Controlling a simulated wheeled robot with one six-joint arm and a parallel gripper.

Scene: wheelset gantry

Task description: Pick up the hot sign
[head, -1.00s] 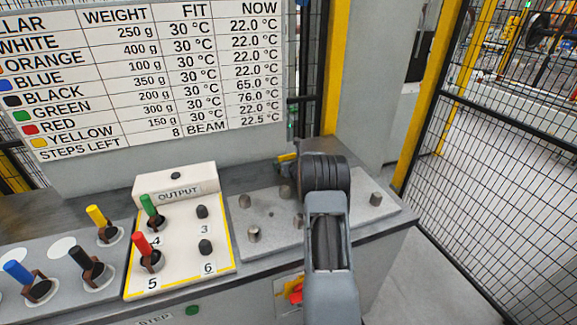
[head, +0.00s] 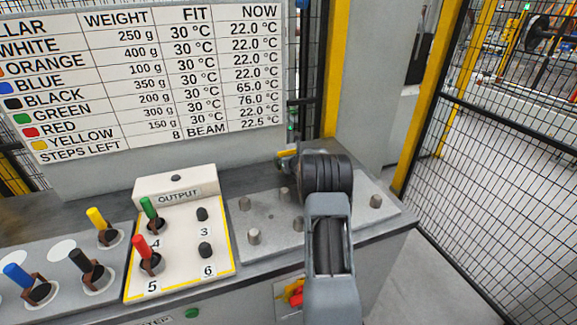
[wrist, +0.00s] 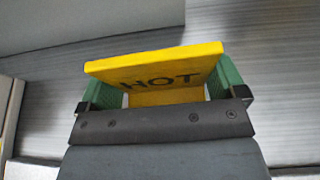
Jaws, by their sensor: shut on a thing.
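The yellow hot sign (wrist: 155,62), with black letters reading HOT, is between the green fingers of my gripper (wrist: 160,88) in the wrist view. One finger is against each side of it, and my gripper is shut on it. Its lettered face tilts toward the wrist camera. In the head view only a small yellow bit of the sign (head: 284,154) shows left of my arm, at the back of the grey bench. My arm hides the rest of it and most of the gripper there.
A grey plate with metal pegs (head: 270,217) lies under and beside my arm. Left of it is the yellow-edged output panel (head: 185,262) with green and red handled collars. A mesh fence (head: 490,150) stands right; a large chart (head: 140,75) is behind.

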